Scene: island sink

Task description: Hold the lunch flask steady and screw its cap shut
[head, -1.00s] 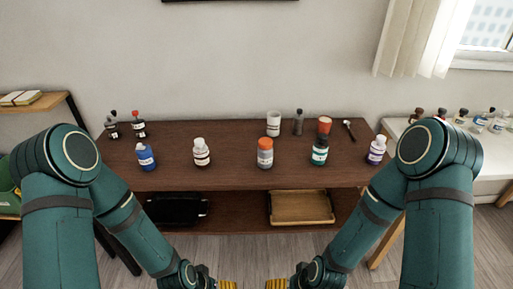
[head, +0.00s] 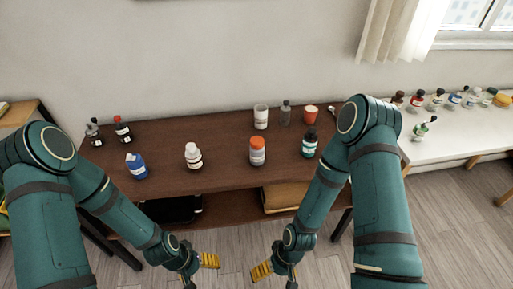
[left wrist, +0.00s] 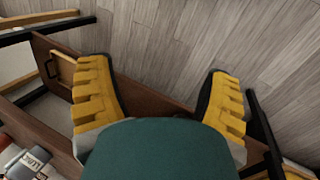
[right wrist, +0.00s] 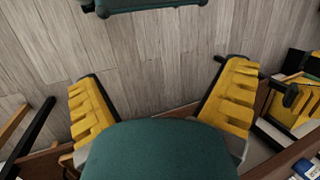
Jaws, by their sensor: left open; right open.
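No thing in view can be made out for sure as a lunch flask with a cap. Several capped bottles stand upright on the dark brown table, among them an orange-capped bottle (head: 257,152), a white-capped bottle (head: 193,156), a blue bottle (head: 136,167) and a dark green bottle (head: 309,144). My left gripper (head: 203,266) is open and empty in front of the table, its yellow fingers spread in the left wrist view (left wrist: 160,95). My right gripper (head: 272,272) is open and empty beside it, also spread in the right wrist view (right wrist: 160,95). Neither touches anything.
A white cup (head: 261,117), a grey bottle (head: 285,114) and an orange-red cup (head: 310,116) stand at the table's back. Two dark bottles stand at its left end. A lower shelf holds a wooden tray (head: 285,197). A white side table (head: 460,135) with several bottles stands at right.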

